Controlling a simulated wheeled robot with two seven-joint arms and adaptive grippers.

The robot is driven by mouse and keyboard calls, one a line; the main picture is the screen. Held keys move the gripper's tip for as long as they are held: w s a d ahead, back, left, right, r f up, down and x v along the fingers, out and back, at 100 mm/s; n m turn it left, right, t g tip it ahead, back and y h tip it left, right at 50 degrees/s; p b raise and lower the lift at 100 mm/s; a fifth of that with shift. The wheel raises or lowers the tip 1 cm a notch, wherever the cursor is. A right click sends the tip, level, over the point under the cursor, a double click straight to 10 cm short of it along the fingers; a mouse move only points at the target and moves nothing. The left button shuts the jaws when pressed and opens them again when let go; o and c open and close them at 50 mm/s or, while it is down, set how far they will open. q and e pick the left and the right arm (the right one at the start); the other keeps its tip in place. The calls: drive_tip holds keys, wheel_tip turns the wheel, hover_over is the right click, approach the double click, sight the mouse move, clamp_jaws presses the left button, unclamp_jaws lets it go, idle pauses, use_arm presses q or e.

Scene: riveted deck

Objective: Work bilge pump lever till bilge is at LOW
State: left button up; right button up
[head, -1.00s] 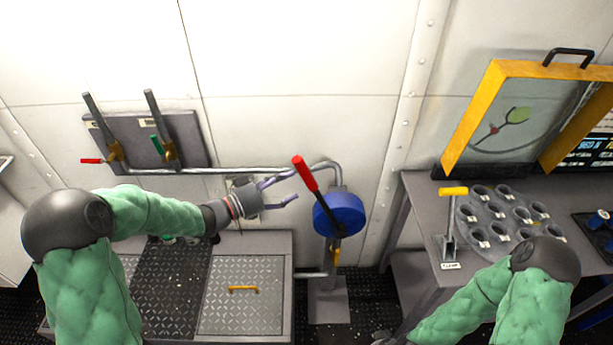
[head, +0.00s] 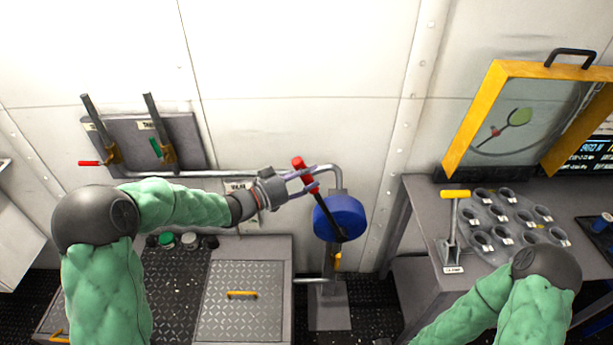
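The bilge pump is a blue round body (head: 341,218) on a grey stand by the wall. Its lever has a red grip (head: 300,164) and tilts up and to the left. My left gripper (head: 308,180) is at the red grip, its two fingers apart with the grip at their tips. I cannot tell whether they touch it. A small wall plate (head: 236,187) behind my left wrist is mostly hidden, and no level reading is legible. My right gripper is out of view; only my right arm shows at the lower right.
A wall panel (head: 185,128) with two upright levers is at the left. A pipe (head: 190,174) runs along the wall to the pump. A deck hatch (head: 240,312) with a yellow handle lies below. At the right, a bench holds a yellow-handled lever (head: 454,194), a cup plate and a yellow-framed case (head: 495,68).

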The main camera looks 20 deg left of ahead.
use_arm(q)
clamp_jaws()
drive_tip(key=shift+w+d+r+p, duration=0.1)
drive_tip(key=shift+d+r+p, duration=0.2)
drive_tip(key=shift+d+p, duration=0.15)
drive_tip(key=w+d+m+g+y+p, duration=0.1)
drive_tip(key=w+d+g+y+p, duration=0.1)
drive_tip(key=d, duration=0.9)
drive_tip(key=w+d+m+g+y+p, duration=0.1)
drive_tip(key=w+d+y, duration=0.3)
drive_tip(key=d, duration=0.7)
drive_tip(key=shift+w+d+f+m+g+p, duration=0.3)
drive_tip(key=shift+f+m+g+p, duration=0.1)
drive_tip(key=shift+m+g, duration=0.4)
